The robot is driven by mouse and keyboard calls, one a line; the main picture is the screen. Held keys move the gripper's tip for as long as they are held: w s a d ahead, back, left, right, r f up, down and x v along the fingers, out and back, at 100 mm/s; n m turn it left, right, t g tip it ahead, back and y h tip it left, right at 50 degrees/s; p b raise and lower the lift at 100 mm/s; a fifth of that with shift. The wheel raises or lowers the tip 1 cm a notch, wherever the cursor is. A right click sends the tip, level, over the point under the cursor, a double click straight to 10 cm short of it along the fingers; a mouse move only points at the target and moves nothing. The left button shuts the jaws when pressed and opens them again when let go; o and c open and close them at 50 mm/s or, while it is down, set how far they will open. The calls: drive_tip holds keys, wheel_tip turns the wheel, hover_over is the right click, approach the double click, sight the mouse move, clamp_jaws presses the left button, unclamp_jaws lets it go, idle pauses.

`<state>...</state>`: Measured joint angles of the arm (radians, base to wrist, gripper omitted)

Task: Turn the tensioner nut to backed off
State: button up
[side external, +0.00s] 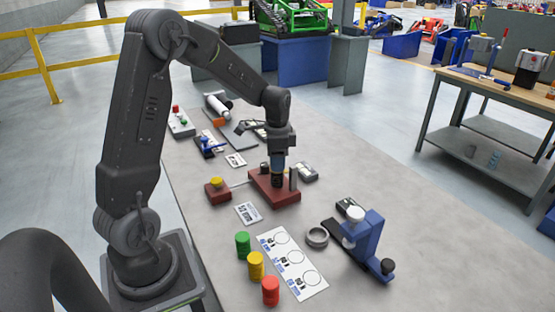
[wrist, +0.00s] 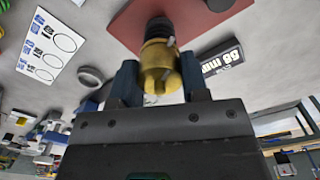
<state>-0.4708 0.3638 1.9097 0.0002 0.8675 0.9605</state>
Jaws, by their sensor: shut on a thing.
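The tensioner nut (wrist: 158,68) is a brass-yellow, notched cylinder on a dark stud, seen in the wrist view. It stands over a dark red base (wrist: 190,20). My gripper (wrist: 160,80) has one finger on each side of the nut and is shut on it. No mark that tells the nut's turn is readable.
A small red block with a yellow top (side external: 216,184) lies left of the base, with a thin rod between. A white sheet with circles (side external: 292,263), green, yellow and red cylinders (side external: 256,266), a grey ring (side external: 317,236) and a blue fixture (side external: 368,240) are nearer the camera.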

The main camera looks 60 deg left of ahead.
drive_tip(key=n, duration=0.4)
drive_tip(key=shift+f, duration=0.1)
drive_tip(key=o, duration=0.9)
drive_tip(key=shift+r, duration=0.2)
wheel_tip(320, 180, up, 14)
drive_tip(key=shift+f, duration=0.2)
